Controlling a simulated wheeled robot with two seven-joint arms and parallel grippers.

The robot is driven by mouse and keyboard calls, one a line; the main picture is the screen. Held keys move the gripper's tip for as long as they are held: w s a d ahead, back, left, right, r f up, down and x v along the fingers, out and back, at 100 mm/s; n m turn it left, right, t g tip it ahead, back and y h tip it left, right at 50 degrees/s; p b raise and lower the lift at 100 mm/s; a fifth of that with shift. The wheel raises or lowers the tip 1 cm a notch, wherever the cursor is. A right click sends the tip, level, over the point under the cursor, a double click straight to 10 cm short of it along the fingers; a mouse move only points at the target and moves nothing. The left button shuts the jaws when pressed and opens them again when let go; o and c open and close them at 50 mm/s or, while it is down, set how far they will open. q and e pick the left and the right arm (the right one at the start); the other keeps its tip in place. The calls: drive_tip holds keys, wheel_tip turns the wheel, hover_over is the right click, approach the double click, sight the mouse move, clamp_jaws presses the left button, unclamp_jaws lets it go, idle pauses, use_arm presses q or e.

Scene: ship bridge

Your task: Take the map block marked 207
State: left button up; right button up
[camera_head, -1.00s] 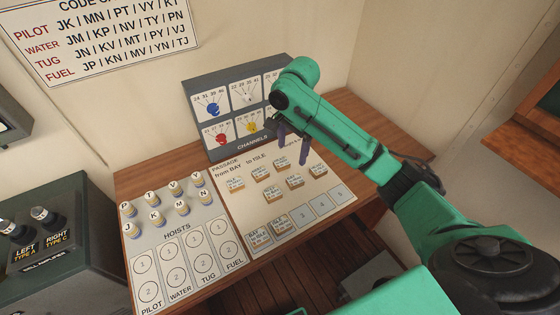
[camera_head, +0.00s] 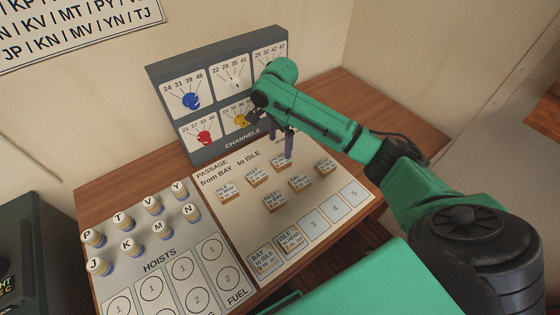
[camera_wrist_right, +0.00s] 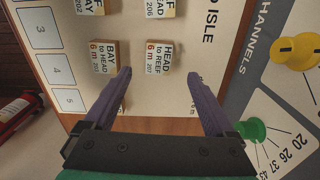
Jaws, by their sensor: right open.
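The map block marked 207 (camera_wrist_right: 158,58), labelled HEAD to REEF, shows in the right wrist view as a small pale block with a wooden edge. It lies on the passage board (camera_wrist_right: 215,12); in the head view it seems to be the back-row block (camera_head: 281,160) by my fingers. My right gripper (camera_head: 280,150) is open and empty over the board's back edge. In the wrist view its two purple fingertips (camera_wrist_right: 159,74) flank the block's near end in the picture; I cannot tell the height between them. My left gripper is not in view.
The channels panel (camera_head: 195,140) with coloured knobs rises behind the board. Lettered pegs (camera_head: 152,205) stand at left. Slots 3 to 5 (camera_head: 332,210) are empty.

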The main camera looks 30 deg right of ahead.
sight(281, 160)
wheel_tip(281, 160, down, 7)
drive_tip(key=shift+s+d+r+p, duration=0.15)
drive_tip(key=shift+p, duration=0.7)
drive_tip(key=shift+f, duration=0.35)
clamp_jaws()
drive_tip(key=shift+r, duration=0.15)
